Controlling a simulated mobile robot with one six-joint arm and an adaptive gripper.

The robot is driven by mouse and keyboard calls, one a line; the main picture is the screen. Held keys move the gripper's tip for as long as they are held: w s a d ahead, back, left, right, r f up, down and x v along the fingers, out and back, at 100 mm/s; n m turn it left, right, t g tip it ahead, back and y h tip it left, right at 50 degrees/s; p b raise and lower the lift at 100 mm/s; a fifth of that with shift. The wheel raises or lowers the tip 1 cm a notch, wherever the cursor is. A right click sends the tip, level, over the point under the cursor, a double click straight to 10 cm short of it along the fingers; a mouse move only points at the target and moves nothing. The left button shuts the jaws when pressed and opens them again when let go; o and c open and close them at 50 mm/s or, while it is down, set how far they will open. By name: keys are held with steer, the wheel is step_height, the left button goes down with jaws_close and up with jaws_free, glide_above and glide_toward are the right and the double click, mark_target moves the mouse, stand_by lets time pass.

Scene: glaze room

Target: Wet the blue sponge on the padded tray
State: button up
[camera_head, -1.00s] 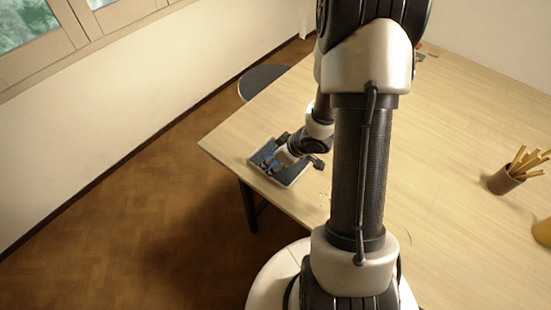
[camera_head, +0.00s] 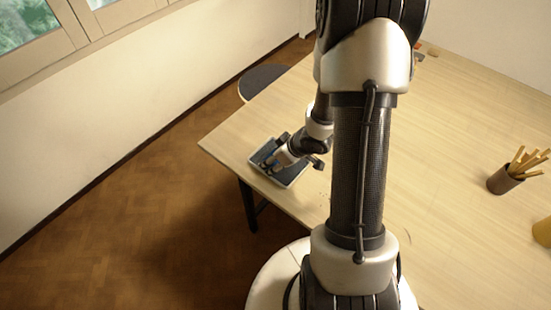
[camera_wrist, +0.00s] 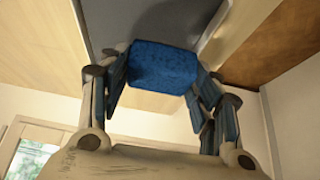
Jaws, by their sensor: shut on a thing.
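The blue sponge (camera_wrist: 163,66) sits between the two fingers of my gripper (camera_wrist: 160,80) in the wrist view. My gripper is shut on it. The grey padded tray (camera_head: 287,180) lies at the table's near left corner in the head view, with its pale rim showing. My gripper (camera_head: 273,164) is low over the tray there, and I cannot make out the sponge clearly. In the wrist view the tray's grey surface (camera_wrist: 150,20) is just beyond the sponge. I cannot tell whether the sponge touches it.
The wooden table (camera_head: 440,130) is mostly clear in the middle. A dark cup with several wooden sticks (camera_head: 505,180) stands at the right, with a yellow object (camera_head: 543,231) near it. A dark round stool top (camera_head: 262,80) is beyond the table's left edge.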

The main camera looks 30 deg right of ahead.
step_height(320, 180, up, 7)
steer(key=p, duration=0.8)
steer(key=shift+f, duration=0.1)
stand_by(0.8)
